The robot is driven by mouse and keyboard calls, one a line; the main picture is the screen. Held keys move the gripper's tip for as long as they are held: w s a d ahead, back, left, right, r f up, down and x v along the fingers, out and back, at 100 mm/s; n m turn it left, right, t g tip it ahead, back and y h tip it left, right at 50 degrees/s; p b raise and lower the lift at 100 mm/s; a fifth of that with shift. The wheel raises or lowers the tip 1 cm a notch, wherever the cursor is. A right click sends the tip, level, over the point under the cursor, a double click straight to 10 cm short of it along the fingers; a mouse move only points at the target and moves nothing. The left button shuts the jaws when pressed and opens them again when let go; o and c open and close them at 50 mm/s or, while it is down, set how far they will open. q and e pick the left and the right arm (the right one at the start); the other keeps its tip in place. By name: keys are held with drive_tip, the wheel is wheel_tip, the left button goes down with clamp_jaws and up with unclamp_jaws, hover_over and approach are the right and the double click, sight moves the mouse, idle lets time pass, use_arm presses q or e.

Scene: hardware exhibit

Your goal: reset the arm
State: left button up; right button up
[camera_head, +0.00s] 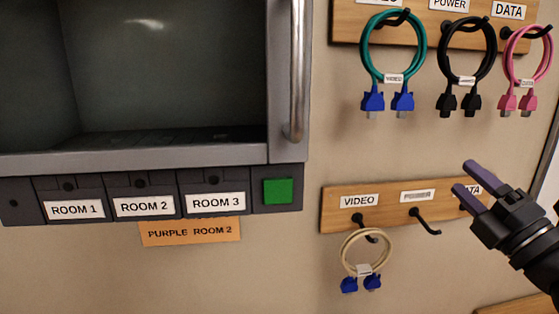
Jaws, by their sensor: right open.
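My right gripper (468,178) comes in from the right edge, with two purple fingers spread apart and nothing between them. It is in front of the right end of the lower wooden hook board (385,205) and partly covers its DATA label. My left gripper does not show.
Teal (368,55), black (441,75) and pink (508,70) cables hang on the upper board. A cream cable (345,252) hangs from the lower VIDEO hook; the POWER hook (425,222) is empty. A grey-framed cabinet (288,140) with a metal handle (298,70) and green button (278,191) is left.

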drive_tip(key=s+f+m+g+h, duration=0.2)
drive_tip(key=f+m+g+h, duration=0.15)
drive_tip(key=f+m, duration=0.35)
drive_tip(key=s+a+f+m+g+h, duration=0.1)
drive_tip(key=s+f+m+g+h, duration=0.1)
drive_tip(key=f+m+h, duration=0.5)
drive_tip(key=s+f+m+g+h, duration=0.15)
drive_tip(key=f+m, duration=0.35)
drive_tip(key=f, duration=0.5)
drive_tip(key=s+a+f+m+g+y, duration=0.2)
drive_tip(key=s+a+f+g+y, duration=0.1)
drive_tip(key=s+a+f+g, duration=0.5)
drive_tip(key=s+a+f+m+g+y, duration=0.25)
drive_tip(key=s+a+f, duration=0.25)
drive_tip(key=s, duration=0.4)
wheel_tip(320, 180, down, 30)
drive_tip(key=s+g+b, duration=0.2)
drive_tip(key=b, duration=1.1)
drive_tip(key=s+d+f+b, duration=0.1)
drive_tip(key=s+f+b, duration=0.4)
drive_tip(key=f, duration=0.5)
drive_tip(key=s+d+f+g+b, duration=0.1)
drive_tip(key=s+d+f+b, duration=0.1)
drive_tip(key=s+f+b, duration=0.3)
drive_tip(key=s+f+n, duration=0.1)
drive_tip(key=s+f, duration=0.3)
drive_tip(key=f, duration=0.1)
drive_tip(key=shift+d+f+h, duration=0.2)
drive_tip(key=shift+f+h, duration=0.1)
drive_tip(key=shift+h, duration=0.05)
